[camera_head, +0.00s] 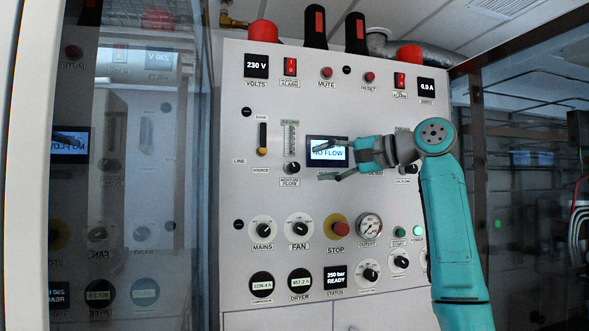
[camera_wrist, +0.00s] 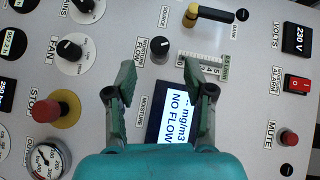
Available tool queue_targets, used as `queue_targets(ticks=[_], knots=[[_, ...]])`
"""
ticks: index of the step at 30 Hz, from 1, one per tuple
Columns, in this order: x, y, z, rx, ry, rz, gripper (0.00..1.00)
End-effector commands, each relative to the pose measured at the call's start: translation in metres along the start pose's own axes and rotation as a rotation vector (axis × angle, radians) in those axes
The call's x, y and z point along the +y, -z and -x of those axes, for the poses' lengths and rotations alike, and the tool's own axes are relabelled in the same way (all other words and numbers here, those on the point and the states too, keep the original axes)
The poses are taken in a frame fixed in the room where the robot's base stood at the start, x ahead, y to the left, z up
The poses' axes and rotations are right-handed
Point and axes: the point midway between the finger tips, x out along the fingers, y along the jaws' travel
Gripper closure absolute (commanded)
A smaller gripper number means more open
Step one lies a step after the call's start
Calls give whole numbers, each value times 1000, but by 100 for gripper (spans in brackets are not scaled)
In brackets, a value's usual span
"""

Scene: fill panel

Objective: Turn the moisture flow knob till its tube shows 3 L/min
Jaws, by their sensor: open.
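The moisture flow knob (camera_head: 292,168) is a small dark knob on the white panel, just below its tube (camera_head: 290,138). In the wrist view the knob (camera_wrist: 160,46) lies ahead of the gap between my fingers, clear of both. The tube's scale (camera_wrist: 204,64) is partly covered by the right finger there; its reading is too small to tell. My gripper (camera_head: 335,160) is open and empty, in front of the panel to the right of the knob. It also shows in the wrist view (camera_wrist: 158,72). The display (camera_head: 327,151) reads NO FLOW.
A line source lever (camera_head: 263,138) stands left of the tube. Below are the mains knob (camera_head: 263,229), the fan knob (camera_head: 300,228), the red stop button (camera_head: 338,226) and the outlet gauge (camera_head: 369,226). A glass door (camera_head: 110,160) stands at the left.

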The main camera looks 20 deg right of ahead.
Motion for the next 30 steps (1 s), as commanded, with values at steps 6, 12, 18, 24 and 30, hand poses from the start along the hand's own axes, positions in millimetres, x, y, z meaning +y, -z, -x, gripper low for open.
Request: queue_targets(ticks=[6,12,18,24,30], knots=[[0,-1,-41,-3,-1,-1,47],[0,0,-69,-1,-1,-1,47],[0,0,-82,0,0,1,47],[0,0,-83,1,0,0,47],[0,0,-83,1,0,0,72]])
